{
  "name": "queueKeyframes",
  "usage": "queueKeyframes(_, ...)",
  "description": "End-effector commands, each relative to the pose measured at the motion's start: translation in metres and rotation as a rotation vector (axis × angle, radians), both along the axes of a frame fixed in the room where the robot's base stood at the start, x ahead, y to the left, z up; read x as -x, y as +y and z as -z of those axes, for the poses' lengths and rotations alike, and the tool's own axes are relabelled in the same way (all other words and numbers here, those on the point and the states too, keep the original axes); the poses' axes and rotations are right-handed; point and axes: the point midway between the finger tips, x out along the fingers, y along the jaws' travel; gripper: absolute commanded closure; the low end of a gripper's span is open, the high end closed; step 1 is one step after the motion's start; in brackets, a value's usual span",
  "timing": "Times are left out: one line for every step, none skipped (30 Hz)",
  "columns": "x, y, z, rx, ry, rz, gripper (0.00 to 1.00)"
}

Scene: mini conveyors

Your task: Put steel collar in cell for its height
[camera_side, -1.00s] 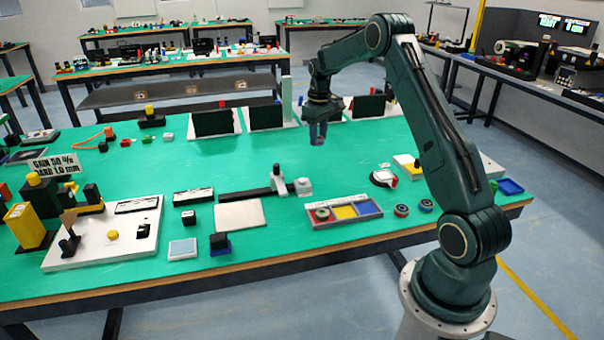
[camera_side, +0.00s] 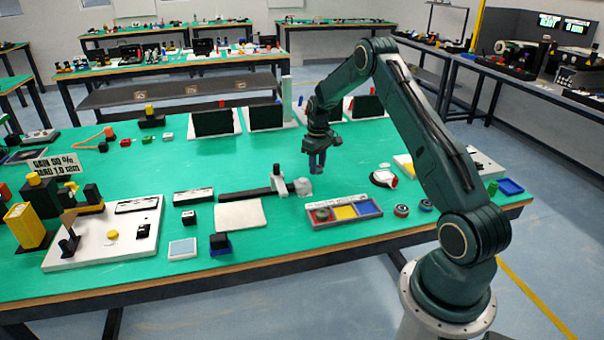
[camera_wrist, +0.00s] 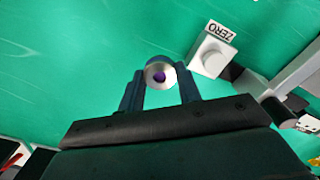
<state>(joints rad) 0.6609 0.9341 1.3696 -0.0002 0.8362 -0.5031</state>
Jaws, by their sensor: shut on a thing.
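My gripper (camera_side: 316,166) hangs pointing down above the green table, behind the tray. In the wrist view my gripper (camera_wrist: 160,92) is shut on a round steel collar (camera_wrist: 152,68), with one blue finger on each side. A purple spot shows at the collar's centre. The collar cannot be made out in the side view. The tray (camera_side: 318,225) has a red, a yellow and a blue cell and lies near the front edge. A round piece sits in the red cell. A height gauge with a dark rail (camera_side: 245,194) and a white block marked ZERO (camera_wrist: 210,60) is left of my gripper.
Two dark rings (camera_side: 401,210) lie right of the tray. A white plate (camera_side: 239,214) and a small blue-and-black block (camera_side: 220,243) lie to the left. A round white item with red (camera_side: 383,178) lies right of my gripper. Dark upright panels (camera_side: 267,117) stand behind.

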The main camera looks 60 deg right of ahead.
Motion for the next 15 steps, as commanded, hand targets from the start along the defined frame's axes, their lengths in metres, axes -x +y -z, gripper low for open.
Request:
queueKeyframes(0.001, 0.001, 0.008, -0.003, 0.004, 0.000, 0.93)
queueKeyframes(0.001, 0.000, 0.011, -0.003, 0.004, 0.000, 0.93)
queueKeyframes(0.000, 0.000, 0.016, -0.001, 0.003, 0.000, 0.93)
queueKeyframes(0.000, 0.000, 0.019, -0.001, 0.002, 0.000, 0.93)
queueKeyframes(0.000, 0.000, 0.022, -0.002, 0.003, 0.000, 0.93)
queueKeyframes(0.001, 0.000, 0.026, -0.002, 0.003, 0.000, 0.93)
queueKeyframes(0.000, 0.000, 0.027, -0.001, 0.002, 0.000, 0.93)
queueKeyframes(0.000, 0.000, 0.029, -0.001, 0.001, 0.000, 0.93)
queueKeyframes(0.000, 0.000, 0.030, 0.000, 0.001, 0.000, 0.93)
queueKeyframes(0.000, 0.000, 0.030, 0.000, 0.000, 0.000, 0.93)
queueKeyframes(0.000, 0.000, 0.030, 0.000, 0.000, 0.000, 0.93)
queueKeyframes(0.000, 0.000, 0.030, 0.000, 0.000, 0.000, 0.93)
queueKeyframes(0.000, 0.000, 0.030, 0.000, 0.000, 0.000, 0.93)
queueKeyframes(0.000, 0.000, 0.030, 0.000, 0.000, 0.000, 0.93)
queueKeyframes(0.000, 0.000, 0.030, 0.000, 0.000, 0.000, 0.93)
